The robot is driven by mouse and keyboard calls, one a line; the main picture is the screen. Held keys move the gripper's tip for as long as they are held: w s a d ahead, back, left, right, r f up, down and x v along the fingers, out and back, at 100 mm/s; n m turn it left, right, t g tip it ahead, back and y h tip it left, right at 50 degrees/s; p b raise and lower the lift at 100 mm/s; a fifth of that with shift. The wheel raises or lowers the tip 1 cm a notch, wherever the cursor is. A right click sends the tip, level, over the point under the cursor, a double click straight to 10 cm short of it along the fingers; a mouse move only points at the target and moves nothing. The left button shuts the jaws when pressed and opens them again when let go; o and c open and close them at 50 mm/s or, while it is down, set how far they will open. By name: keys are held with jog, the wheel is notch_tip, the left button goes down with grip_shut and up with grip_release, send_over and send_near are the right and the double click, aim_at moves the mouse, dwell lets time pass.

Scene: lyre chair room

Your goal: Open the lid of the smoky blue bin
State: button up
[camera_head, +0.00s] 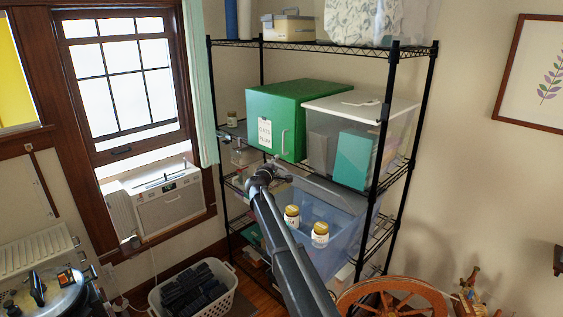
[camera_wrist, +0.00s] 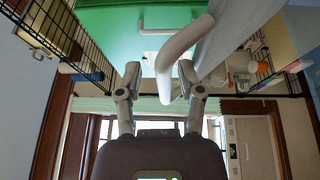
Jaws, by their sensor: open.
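The smoky blue bin (camera_head: 345,238) is a see-through tub on the middle shelf of the black wire rack. A greyish lid panel (camera_head: 328,192) shows along its upper back; I cannot tell how far it is raised. Two gold-topped jars, one at the left (camera_head: 292,217) and one at the right (camera_head: 320,236), show within the bin's outline. My gripper (camera_head: 264,178) is at the bin's upper left, partly hidden by my arm. In the wrist view my gripper (camera_wrist: 158,82) is open, with a pale curved handle (camera_wrist: 180,52) between its fingers. Contact is unclear.
A green box (camera_head: 290,112) and a clear tub with a white lid (camera_head: 345,108) stand on the shelf above. The black rack post (camera_head: 383,135) rises in front. A white basket (camera_head: 193,292) is on the floor; a wooden spinning wheel (camera_head: 385,289) stands at lower right.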

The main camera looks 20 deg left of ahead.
jog(key=s+a+f+b, duration=0.2)
jog(key=s+f+b, duration=0.2)
jog(key=f+b, duration=0.4)
jog(key=s+a+f+b, duration=0.2)
jog(key=s+f+b, duration=0.2)
jog(key=f+b, duration=0.4)
jog(key=shift+a+f+b, duration=0.15)
jog(key=shift+f+b, duration=0.2)
jog(key=shift+f, duration=0.15)
jog(key=shift+w, duration=0.1)
dwell(0.5)
jog(key=s+a+r+p, duration=0.1)
jog(key=s+p, duration=0.1)
jog(key=s, duration=1.1)
jog(key=shift+s+g, duration=0.3)
jog(key=shift+s, duration=0.05)
jog(key=shift+w, duration=0.15)
jog(key=w+d, duration=0.1)
jog(key=w, duration=1.2)
jog(key=shift+w, duration=0.3)
